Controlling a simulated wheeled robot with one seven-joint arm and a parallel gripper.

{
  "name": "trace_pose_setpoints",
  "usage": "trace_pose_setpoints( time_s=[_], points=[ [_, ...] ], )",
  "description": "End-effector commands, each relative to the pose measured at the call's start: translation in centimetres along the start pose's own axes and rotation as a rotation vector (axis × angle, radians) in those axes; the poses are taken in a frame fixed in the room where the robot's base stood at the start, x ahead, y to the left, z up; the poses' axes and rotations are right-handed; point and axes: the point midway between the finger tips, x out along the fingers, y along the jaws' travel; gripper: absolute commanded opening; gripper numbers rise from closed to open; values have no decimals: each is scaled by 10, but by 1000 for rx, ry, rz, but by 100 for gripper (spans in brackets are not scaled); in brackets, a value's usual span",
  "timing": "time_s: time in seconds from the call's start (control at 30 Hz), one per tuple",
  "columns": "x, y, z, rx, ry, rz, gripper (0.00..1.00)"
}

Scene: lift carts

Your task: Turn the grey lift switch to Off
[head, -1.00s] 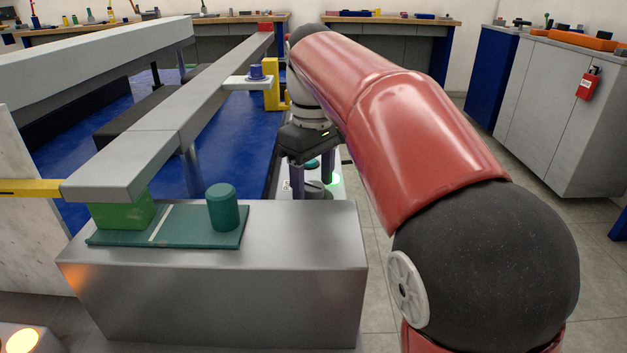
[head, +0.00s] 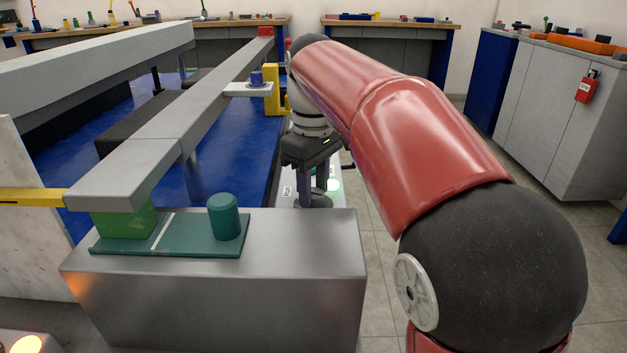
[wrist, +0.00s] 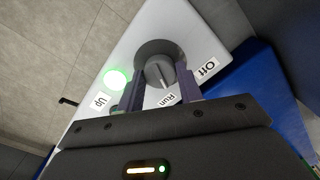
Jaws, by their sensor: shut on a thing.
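The grey lift switch (wrist: 157,72) is a round knob with a raised grip, on a white panel (wrist: 175,28) in the wrist view. Its grip lies roughly toward the "Run" label (wrist: 166,100). The "Off" label (wrist: 208,67) is to its right and the "Up" label (wrist: 102,100) to its left. My gripper (wrist: 160,84) is shut on the switch, one finger on each side. In the head view my gripper (head: 312,187) points down at the grey switch base (head: 314,200), and the fingers partly hide the knob.
A lit green lamp (wrist: 117,79) sits on the panel near my left finger. In the head view, a metal box (head: 215,300) with a teal plate and cylinder (head: 224,217) stands in front. A long grey beam (head: 180,125) runs to the left.

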Motion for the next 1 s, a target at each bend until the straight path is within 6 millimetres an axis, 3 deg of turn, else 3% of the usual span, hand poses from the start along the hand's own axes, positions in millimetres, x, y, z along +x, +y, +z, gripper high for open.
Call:
trace_pose_setpoints(
  time_s=[1.0],
  points=[
    [0, 1, 0, -840, 0, -1, 13]
  ],
)
